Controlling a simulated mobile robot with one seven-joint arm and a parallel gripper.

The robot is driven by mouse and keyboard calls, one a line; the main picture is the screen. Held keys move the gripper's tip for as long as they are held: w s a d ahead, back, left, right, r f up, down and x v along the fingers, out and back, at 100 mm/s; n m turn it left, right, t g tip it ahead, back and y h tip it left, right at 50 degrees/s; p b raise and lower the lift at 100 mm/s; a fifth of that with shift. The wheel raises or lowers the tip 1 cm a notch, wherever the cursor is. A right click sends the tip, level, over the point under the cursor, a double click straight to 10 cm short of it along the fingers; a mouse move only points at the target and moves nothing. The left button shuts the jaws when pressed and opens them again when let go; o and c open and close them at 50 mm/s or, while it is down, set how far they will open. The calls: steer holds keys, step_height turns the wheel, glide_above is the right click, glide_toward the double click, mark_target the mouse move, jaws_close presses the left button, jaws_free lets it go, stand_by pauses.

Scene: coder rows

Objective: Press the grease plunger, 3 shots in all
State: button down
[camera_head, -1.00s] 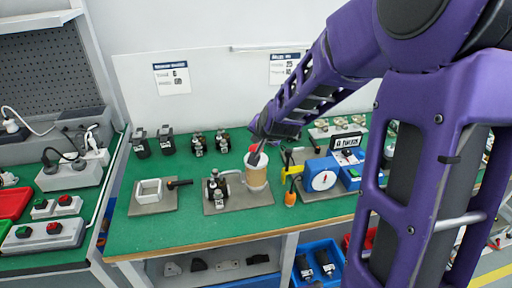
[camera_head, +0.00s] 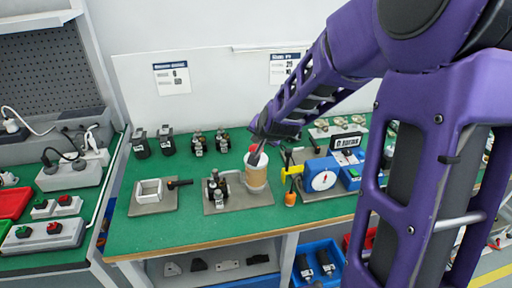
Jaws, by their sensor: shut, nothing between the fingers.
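The grease dispenser (camera_head: 256,180) is a pale cylinder with a tan band, standing on a grey plate (camera_head: 233,204) on the green bench. Its red plunger knob (camera_head: 253,149) shows at the top. My gripper (camera_head: 257,156) is shut and empty, its fingertips at the dispenser's top beside the red knob. I cannot tell whether they touch it. A small black and metal part (camera_head: 215,188) stands on the same plate, left of the dispenser, under its grey spout (camera_head: 234,176).
A square white frame (camera_head: 149,190) with a black handle sits to the left. Several black parts (camera_head: 167,143) line the back.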

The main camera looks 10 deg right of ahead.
steer(key=shift+f, duration=0.2)
steer(key=shift+f+b, duration=0.3)
steer(key=shift+b, duration=0.1)
steer(key=shift+s+f+b, duration=0.1)
steer(key=shift+f+b, duration=0.6)
steer(key=shift+f, duration=0.2)
stand_by(0.7)
steer(key=shift+r, duration=0.1)
steer(key=shift+r+p, duration=1.05)
steer(key=shift+r, duration=0.15)
steer(key=shift+r, duration=0.15)
step_height(320, 180, up, 5)
steer(key=p, duration=0.4)
stand_by(0.4)
